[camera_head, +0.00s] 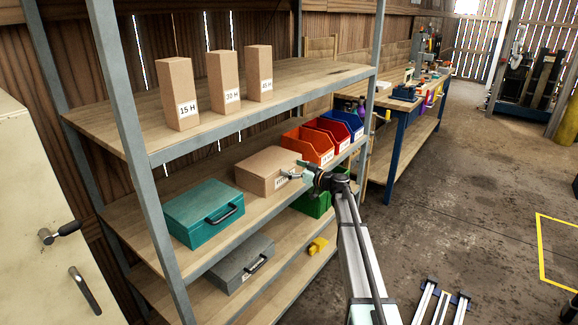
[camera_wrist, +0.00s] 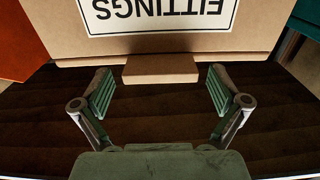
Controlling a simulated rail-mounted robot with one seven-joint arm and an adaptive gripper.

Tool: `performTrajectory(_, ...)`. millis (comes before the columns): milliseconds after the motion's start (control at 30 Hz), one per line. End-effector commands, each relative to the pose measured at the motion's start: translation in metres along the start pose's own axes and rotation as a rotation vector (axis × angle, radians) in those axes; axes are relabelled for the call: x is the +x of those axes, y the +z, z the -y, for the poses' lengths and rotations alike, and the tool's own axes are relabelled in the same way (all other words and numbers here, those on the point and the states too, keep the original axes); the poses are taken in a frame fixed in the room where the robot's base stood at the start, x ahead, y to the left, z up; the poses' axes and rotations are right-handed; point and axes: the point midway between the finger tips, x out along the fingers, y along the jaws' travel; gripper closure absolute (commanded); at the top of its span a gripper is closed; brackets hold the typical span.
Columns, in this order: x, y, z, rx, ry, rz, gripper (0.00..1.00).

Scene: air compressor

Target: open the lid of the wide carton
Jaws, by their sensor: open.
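The wide carton (camera_head: 262,170) is a low brown box on the middle shelf, and its flat top looks shut. In the wrist view the carton (camera_wrist: 220,40) shows its front with a white label (camera_wrist: 158,14) reading FITTINGS upside down. A small cardboard tab (camera_wrist: 160,68) sticks out from its edge. My gripper (camera_head: 292,173) is at the carton's front right, hiding part of the label. In the wrist view my gripper (camera_wrist: 160,90) is open and empty, one finger on each side of the tab, apart from it.
A teal toolbox (camera_head: 203,212) stands left of the carton, and an orange bin (camera_head: 309,147) stands right of it. Tall cartons (camera_head: 178,90) are on the upper shelf. A grey case (camera_head: 238,265) and green bin (camera_head: 313,204) are below. The shelf's metal upright (camera_head: 136,150) stands left.

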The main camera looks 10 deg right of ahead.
Motion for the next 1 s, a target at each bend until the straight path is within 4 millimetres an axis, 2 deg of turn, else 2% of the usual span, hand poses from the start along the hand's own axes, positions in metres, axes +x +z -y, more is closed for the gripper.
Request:
performTrajectory(167,0.0126,-0.0005,0.0002,0.0,-0.001,0.0,0.02)
performTrajectory(467,0.0139,0.0,0.0005,0.0,0.0,0.0,0.02)
performTrajectory(500,0.0139,0.0,0.0005,0.0,-0.001,0.0,0.09)
performTrajectory(567,0.0138,0.0,0.0005,0.0,-0.001,0.0,0.3)
performTrajectory(600,0.0138,0.0,0.0005,0.0,-0.001,0.0,0.45)
performTrajectory(733,0.014,-0.0001,0.0005,0.0,0.0,0.0,0.9)
performTrajectory(1000,0.0053,-0.005,-0.009,-0.001,0.012,0.017,0.9)
